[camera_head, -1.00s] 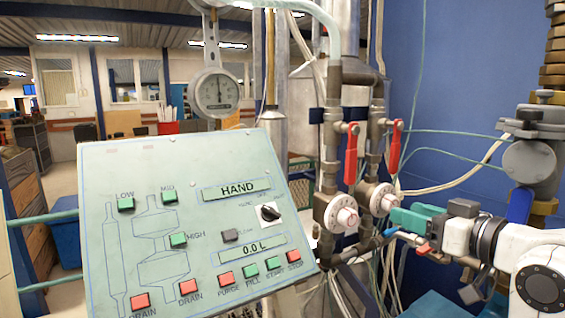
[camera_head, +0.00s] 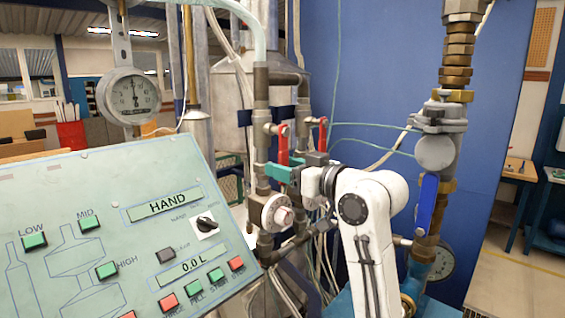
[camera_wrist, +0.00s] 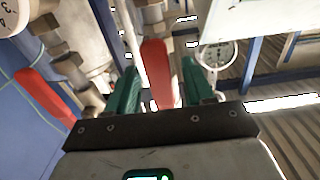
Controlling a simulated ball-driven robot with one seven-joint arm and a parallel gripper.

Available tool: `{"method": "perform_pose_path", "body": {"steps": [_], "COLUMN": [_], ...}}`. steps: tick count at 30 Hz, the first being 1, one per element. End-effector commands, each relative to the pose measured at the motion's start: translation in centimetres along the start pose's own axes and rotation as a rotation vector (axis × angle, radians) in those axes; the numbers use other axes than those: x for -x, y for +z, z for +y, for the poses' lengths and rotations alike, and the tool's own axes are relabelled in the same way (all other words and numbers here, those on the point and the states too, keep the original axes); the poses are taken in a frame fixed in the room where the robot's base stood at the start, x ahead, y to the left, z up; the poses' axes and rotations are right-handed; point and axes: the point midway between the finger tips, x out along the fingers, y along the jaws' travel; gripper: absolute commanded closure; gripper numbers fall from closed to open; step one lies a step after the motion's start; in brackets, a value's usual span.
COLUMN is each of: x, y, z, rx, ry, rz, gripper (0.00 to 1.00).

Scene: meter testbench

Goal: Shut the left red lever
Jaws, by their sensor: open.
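The left red lever (camera_head: 283,146) hangs upright beside its vertical pipe in the head view. My gripper (camera_head: 282,173), with green fingers, is at its lower end. In the wrist view, the left lever (camera_wrist: 156,72) stands between the two open fingers of my gripper (camera_wrist: 158,85), with gaps on both sides. The right red lever (camera_head: 322,134) is just behind and to the right in the head view. In the wrist view it slants outside the fingers at the left (camera_wrist: 45,93).
The control panel (camera_head: 100,180) is close at the left. A round white dial (camera_head: 277,213) sits on the pipe below my gripper. A pressure gauge (camera_head: 133,96) stands above the panel. A blue-handled valve (camera_head: 427,203) and brass pipe are at the right.

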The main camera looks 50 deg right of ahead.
Motion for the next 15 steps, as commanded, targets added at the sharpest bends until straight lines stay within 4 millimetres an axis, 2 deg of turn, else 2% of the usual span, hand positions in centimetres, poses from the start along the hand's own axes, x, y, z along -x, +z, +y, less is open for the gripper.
{"method": "perform_pose_path", "body": {"steps": [4,12,15], "x": [-0.88,-0.99,-0.98], "y": [-0.02,0.04,0.04], "z": [-0.02,-0.01,-0.01], "rx": [0.000,0.000,0.000], "ry": [0.000,0.000,0.000], "rz": [0.000,0.000,0.000], "gripper": [0.48,0.48,0.56]}}
